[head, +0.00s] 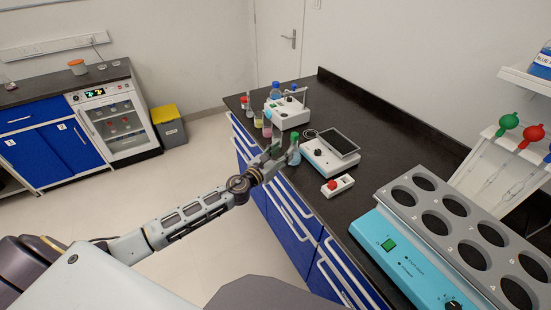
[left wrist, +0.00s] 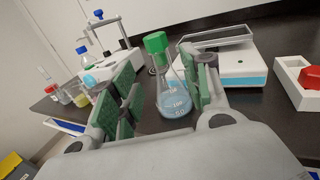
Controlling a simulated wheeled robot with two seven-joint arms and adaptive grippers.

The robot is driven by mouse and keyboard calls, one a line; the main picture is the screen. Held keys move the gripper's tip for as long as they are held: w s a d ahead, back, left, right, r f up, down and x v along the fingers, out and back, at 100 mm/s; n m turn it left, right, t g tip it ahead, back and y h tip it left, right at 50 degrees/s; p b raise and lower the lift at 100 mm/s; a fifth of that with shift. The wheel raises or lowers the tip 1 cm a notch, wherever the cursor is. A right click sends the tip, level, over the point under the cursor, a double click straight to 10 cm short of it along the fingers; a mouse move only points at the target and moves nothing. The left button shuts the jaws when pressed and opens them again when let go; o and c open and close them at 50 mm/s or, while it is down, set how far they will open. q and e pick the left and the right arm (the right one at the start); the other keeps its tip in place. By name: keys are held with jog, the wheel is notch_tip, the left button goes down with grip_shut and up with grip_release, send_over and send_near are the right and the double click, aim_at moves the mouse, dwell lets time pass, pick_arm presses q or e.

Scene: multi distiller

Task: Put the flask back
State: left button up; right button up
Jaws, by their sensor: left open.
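The flask is a conical glass one with a green cap and pale blue liquid. It stands upright on the black bench near its front edge, just right of my left gripper in the head view (head: 294,153). My left gripper (head: 273,155) is open, with its fingertips close to the flask. In the left wrist view the flask (left wrist: 172,98) shows between the two green-padded fingers, nearer the right one; I cannot tell whether it touches. My right gripper is not in view.
A balance with a dark plate (head: 330,155) and a white box with a red top (head: 338,185) stand right of the flask. A white stirrer-like device (head: 287,112) and small bottles stand behind. A blue multi-hole heater (head: 395,250) fills the near bench.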

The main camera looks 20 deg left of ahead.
pick_arm(q)
jog(key=shift+v, duration=1.75)
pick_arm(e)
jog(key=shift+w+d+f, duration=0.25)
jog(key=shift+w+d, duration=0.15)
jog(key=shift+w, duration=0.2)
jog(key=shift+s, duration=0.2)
